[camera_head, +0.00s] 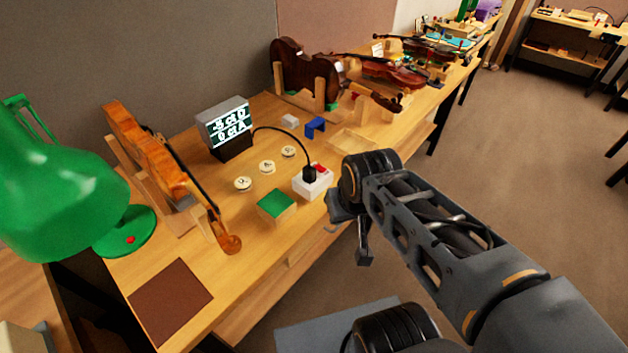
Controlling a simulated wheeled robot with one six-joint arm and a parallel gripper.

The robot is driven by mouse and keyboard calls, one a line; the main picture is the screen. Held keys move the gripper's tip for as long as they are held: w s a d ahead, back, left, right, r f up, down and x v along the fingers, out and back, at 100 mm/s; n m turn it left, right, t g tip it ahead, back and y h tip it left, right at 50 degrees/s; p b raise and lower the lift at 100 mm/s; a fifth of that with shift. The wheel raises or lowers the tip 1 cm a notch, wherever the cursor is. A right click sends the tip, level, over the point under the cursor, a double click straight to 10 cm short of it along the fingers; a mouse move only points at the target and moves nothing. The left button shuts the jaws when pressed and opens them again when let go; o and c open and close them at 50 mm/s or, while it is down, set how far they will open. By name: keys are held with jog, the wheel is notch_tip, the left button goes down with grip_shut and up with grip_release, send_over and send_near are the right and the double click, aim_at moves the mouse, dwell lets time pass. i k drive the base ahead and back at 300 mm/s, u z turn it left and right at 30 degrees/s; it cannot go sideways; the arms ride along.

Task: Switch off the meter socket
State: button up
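The meter socket (313,187) is a small white block on the bench, with a black plug (309,174) standing in it and a red switch (320,168) beside the plug. A black cable runs from the plug to the meter (226,126), whose screen is lit with white characters. My gripper (350,240) hangs at the bench's front edge, to the right of and in front of the socket, apart from it. Its fingers are partly hidden by my arm, and I cannot tell how far apart they are.
A green-topped block (276,206) stands close in front of the socket. Several round labelled discs (267,167) lie behind it. A violin (160,165) stands at left near a green lamp (65,190). A blue piece (315,127) and a shallow wooden tray (338,146) lie behind.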

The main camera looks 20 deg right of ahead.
aim_at(319, 167)
jog(key=k, duration=0.65)
jog(key=z, duration=0.05)
jog(key=i, duration=1.05)
jog(key=u, duration=0.85)
